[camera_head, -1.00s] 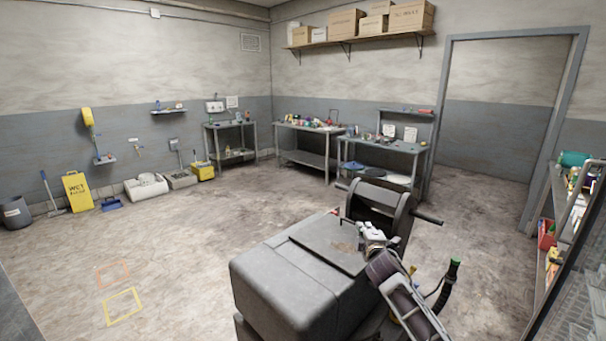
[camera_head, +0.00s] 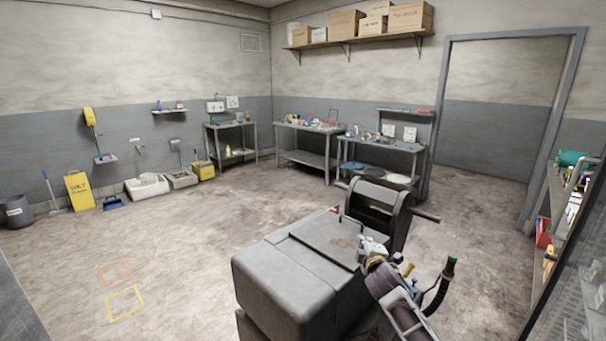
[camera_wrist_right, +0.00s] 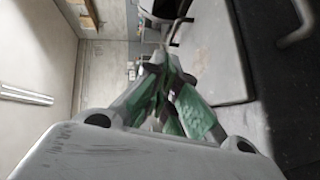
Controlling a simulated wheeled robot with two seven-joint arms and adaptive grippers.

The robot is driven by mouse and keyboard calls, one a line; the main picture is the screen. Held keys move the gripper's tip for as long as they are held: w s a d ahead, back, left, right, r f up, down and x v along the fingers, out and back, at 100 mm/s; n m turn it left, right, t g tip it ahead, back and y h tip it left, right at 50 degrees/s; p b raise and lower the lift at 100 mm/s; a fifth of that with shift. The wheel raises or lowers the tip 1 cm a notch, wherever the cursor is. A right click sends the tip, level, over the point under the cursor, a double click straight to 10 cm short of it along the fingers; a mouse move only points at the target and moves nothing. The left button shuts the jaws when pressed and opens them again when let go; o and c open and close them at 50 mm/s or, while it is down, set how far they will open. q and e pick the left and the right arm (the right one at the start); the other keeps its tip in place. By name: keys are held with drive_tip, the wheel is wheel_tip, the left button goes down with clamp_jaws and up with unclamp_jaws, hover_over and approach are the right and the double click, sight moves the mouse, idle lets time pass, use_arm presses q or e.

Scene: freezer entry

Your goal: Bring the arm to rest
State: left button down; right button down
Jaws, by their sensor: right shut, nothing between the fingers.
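My right gripper (camera_head: 370,246) shows at the lower middle right of the head view, in front of a large grey box-like body with bars. In the right wrist view its green-padded fingers (camera_wrist_right: 165,92) come together and are shut, with nothing held between them. My right arm (camera_head: 398,305) is folded at the bottom of the head view. My left gripper and left arm are not in view.
Metal tables (camera_head: 310,128) with small items stand along the far wall. A shelf rack (camera_head: 556,220) is close on the right.

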drive_tip(key=s+f+m+g, duration=0.3)
drive_tip(key=s+f+m, duration=0.1)
drive_tip(key=s+f, duration=0.4)
drive_tip(key=s+f+m+g, duration=0.3)
drive_tip(key=s+f, duration=0.3)
drive_tip(key=s, duration=0.5)
drive_tip(key=s+d+f+m+g, duration=0.1)
drive_tip(key=s+f+m+g, duration=0.15)
drive_tip(key=s, duration=1.05)
drive_tip(key=s+f+m+g, duration=0.2)
drive_tip(key=s+m+g, duration=0.2)
drive_tip(key=s, duration=0.9)
drive_tip(key=s+f+g, duration=0.1)
drive_tip(key=s+f, duration=0.2)
drive_tip(key=f, duration=3)
drive_tip(key=s+d+f, duration=0.2)
drive_tip(key=s+f, duration=0.7)
drive_tip(key=s, duration=0.2)
drive_tip(key=s+d+f+g, duration=0.1)
drive_tip(key=s+d+f, duration=0.1)
drive_tip(key=s+f, duration=0.8)
drive_tip(key=shift+s+d+f+y, duration=0.2)
drive_tip(key=shift+s+y, duration=0.1)
drive_tip(key=shift+s, duration=0.3)
drive_tip(key=shift+w+a+n+g, duration=0.1)
drive_tip(key=shift+w+n+g, duration=0.05)
drive_tip(key=shift+n+g, duration=0.15)
